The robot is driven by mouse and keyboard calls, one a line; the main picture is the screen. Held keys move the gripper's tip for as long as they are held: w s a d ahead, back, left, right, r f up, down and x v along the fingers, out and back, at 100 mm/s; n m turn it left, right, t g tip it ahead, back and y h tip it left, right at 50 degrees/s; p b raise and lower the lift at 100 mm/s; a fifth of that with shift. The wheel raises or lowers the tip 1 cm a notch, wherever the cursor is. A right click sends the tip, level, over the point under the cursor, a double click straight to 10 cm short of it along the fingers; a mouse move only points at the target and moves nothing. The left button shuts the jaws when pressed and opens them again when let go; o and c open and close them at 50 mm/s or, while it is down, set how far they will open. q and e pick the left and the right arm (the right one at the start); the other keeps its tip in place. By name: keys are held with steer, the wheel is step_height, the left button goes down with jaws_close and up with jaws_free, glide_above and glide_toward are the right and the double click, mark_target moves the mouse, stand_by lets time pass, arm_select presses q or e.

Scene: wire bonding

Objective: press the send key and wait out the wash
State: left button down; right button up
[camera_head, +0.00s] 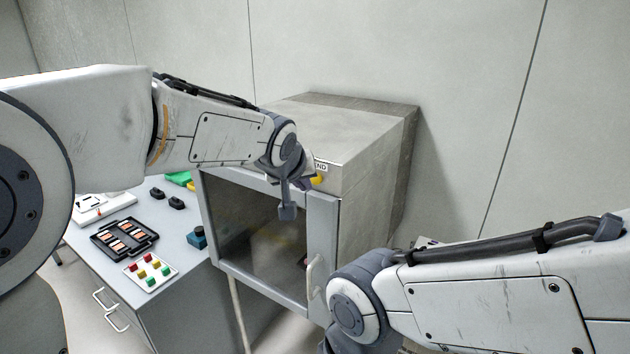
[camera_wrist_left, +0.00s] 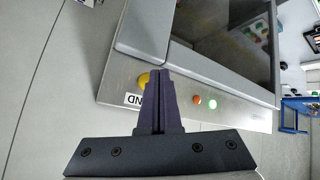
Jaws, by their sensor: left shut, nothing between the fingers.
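The grey washer cabinet (camera_head: 365,150) stands on the right, its windowed door (camera_head: 322,240) looking shut. The yellow send key (camera_head: 317,181) is on the front panel above the door, by a partly hidden label ending in "ND" (camera_head: 321,167). My left gripper (camera_head: 304,180) is shut and empty at the panel, close beside the key. In the left wrist view its dark fingertips (camera_wrist_left: 160,73) partly overlap the yellow key (camera_wrist_left: 144,79); I cannot tell whether they touch it. An orange lamp (camera_wrist_left: 196,100) and a green lamp (camera_wrist_left: 212,103) show beside the fingers. My right gripper is out of view.
A dark item (camera_head: 302,262) shows dimly behind the door glass. The door handle (camera_head: 314,276) is near my right wrist. On the left bench (camera_head: 175,250) lie a black tray (camera_head: 123,239), a plate of coloured pieces (camera_head: 150,270) and a blue block (camera_head: 197,238).

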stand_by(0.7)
arm_select(q)
steer(key=shift+w+d, duration=0.25)
steer(key=shift+w, duration=0.1)
steer(key=shift+w+d, duration=0.3)
steer(key=shift+w, duration=0.1)
stand_by(0.7)
stand_by(0.3)
steer(key=shift+s+a+b, duration=0.4)
steer(key=shift+s+a, duration=0.15)
steer(key=shift+s, duration=0.2)
steer(key=s+a+b, duration=0.1)
steer(key=s, duration=0.1)
steer(key=s+a, duration=0.2)
steer(key=shift+b, duration=0.35)
